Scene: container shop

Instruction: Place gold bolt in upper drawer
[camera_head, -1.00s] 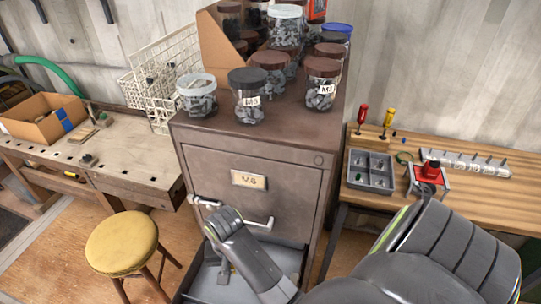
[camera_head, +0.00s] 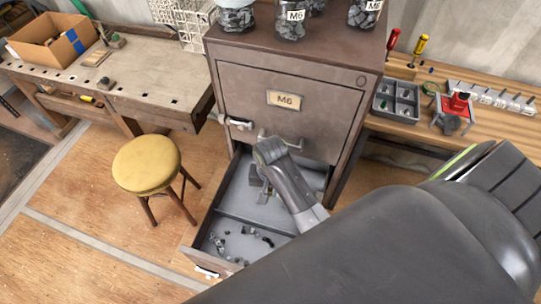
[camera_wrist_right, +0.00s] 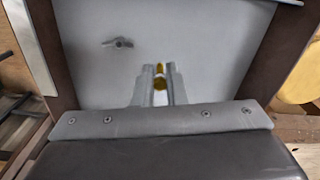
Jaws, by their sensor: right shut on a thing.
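The gold bolt (camera_wrist_right: 160,78) shows in the right wrist view between the fingertips of my right gripper (camera_wrist_right: 157,82), which is shut on it. In the head view my right gripper (camera_head: 264,194) points down over the open drawer (camera_head: 216,221) of the grey-brown cabinet; the bolt is too small to make out there. The closed drawer (camera_head: 330,108) above carries an M6 label and a bar handle. The open drawer has a divider, with loose dark parts (camera_head: 240,241) in its front compartment. My left gripper is not in view.
A yellow stool (camera_head: 146,164) stands left of the open drawer. Jars of bolts (camera_head: 291,20) stand on the cabinet. A workbench (camera_head: 150,88) is at left. A wooden table (camera_head: 505,126) with a grey parts tray (camera_head: 396,101) is at right.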

